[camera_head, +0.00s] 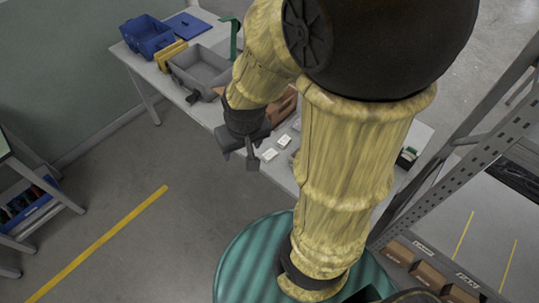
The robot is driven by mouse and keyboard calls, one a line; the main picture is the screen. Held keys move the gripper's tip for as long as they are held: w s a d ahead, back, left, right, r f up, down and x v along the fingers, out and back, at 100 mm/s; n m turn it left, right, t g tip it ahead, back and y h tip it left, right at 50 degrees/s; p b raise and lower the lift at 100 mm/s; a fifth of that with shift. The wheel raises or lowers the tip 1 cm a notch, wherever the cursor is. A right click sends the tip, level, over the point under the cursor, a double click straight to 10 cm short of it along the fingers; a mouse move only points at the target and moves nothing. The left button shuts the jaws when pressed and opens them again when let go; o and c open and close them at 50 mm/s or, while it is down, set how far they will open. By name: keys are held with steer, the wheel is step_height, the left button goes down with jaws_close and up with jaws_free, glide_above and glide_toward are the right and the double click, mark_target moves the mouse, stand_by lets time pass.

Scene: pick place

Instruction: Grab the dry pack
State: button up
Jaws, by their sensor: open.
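Two small white packs lie on the white table, one (269,155) nearer me and one (284,141) just behind it; either may be the dry pack, as their print is too small to read. My gripper (239,157) points down with its dark fingers apart and empty. In the picture it is just left of the nearer pack, by the table's front edge. Its height above the table cannot be told. My arm covers the middle of the table.
On the table (205,113), a grey bin (200,72), blue bin (147,37), yellow item (169,55) and blue flat piece (187,25) stand farther left. A brown box (283,106) is partly hidden behind my arm. A metal shelf (450,150) rises at right.

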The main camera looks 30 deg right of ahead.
steer(key=w+a+f+m+t+h+b, duration=0.3)
steer(key=w+f+m+t+b, duration=0.35)
steer(key=w+f+b, duration=1.15)
steer(key=s+d+f+m+g+h+b, duration=0.1)
steer(key=d+f+m+g+h+b, duration=0.1)
steer(key=f, duration=0.5)
steer(key=s+d+f+m+g+h+b, duration=0.1)
steer(key=s+f+m+g+h+b, duration=0.1)
steer(key=f+m+g+h+b, duration=0.2)
step_height(320, 180, down, 4)
steer(key=m+h+b, duration=0.2)
steer(key=h+b, duration=0.2)
steer(key=shift+s+d+r, duration=0.15)
steer(key=shift+s+d, duration=0.15)
steer(key=shift+d, duration=0.05)
steer(key=shift+m, duration=0.25)
steer(key=b, duration=0.2)
glide_toward(269, 155)
steer(key=d, duration=0.2)
steer(key=shift+w+d+f, duration=0.4)
steer(key=shift+d+f, duration=0.2)
